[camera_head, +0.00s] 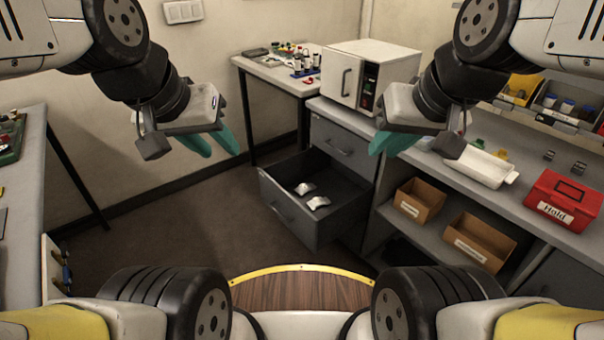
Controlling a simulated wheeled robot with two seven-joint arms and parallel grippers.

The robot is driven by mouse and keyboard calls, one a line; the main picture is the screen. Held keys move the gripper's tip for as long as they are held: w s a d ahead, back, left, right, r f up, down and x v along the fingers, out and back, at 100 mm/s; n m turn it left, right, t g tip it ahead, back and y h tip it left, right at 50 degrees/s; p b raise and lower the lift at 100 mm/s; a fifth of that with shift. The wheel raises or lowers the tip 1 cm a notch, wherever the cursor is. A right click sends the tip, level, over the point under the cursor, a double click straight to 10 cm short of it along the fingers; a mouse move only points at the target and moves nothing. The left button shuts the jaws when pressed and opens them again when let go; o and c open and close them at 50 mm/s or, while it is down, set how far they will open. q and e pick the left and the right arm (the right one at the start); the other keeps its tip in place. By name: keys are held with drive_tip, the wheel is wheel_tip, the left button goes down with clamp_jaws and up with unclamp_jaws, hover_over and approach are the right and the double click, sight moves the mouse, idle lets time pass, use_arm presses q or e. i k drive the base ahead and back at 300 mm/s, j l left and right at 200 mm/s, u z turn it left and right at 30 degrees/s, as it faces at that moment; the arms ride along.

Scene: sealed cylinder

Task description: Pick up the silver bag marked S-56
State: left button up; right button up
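Two small silver bags lie in the open grey drawer (287,218): one further back (304,188) and one nearer the front (318,202). Their markings are too small to read, so I cannot tell which is S-56. My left gripper (222,152) hangs in the air left of the drawer, with its two teal fingers apart and nothing between them. My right gripper (382,150) is raised to the right of the drawer, in front of the counter. Its teal fingers overlap in this view, so its opening is unclear. Both grippers are well away from the bags.
The counter (450,183) on the right carries a white oven-like box (367,75), a white tray (478,166) and a red box marked Hold (563,200). Cardboard bins (420,199) stand on the shelf below. A side table (276,74) stands behind. The floor left of the drawer is clear.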

sight(316, 203)
drive_tip(key=i+j+z, duration=0.75)
drive_tip(key=i, duration=0.15)
drive_tip(key=i+j, duration=0.1)
drive_tip(key=j, duration=0.35)
drive_tip(key=j+u, duration=0.1)
drive_tip(key=j, duration=0.4)
drive_tip(key=i+j, duration=0.15)
drive_tip(key=j, duration=0.3)
